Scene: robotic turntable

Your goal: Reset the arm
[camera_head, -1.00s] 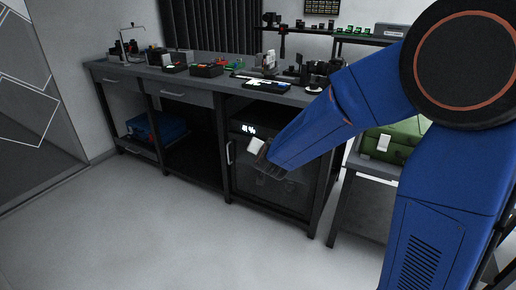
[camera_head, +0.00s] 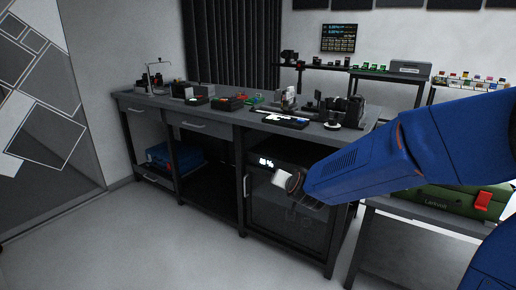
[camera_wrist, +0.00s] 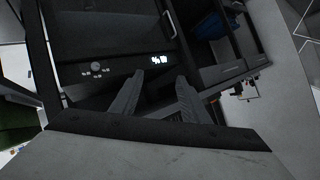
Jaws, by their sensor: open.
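My blue arm reaches in from the right in the head view. My gripper (camera_head: 284,180) is at its end, in front of the dark cabinet with a lit display under the workbench. In the wrist view the two grey fingers of my gripper (camera_wrist: 158,82) stand apart with nothing between them. Beyond them is the front panel of the dark cabinet (camera_wrist: 125,70), with a knob and a lit display. I cannot tell the exact gap between fingers and cabinet.
A grey workbench (camera_head: 232,116) carries small tools and trays. A blue case (camera_head: 172,157) sits on its lower shelf. A green case (camera_head: 440,201) rests on a low table right of the cabinet, behind my arm. The floor at the front left is clear.

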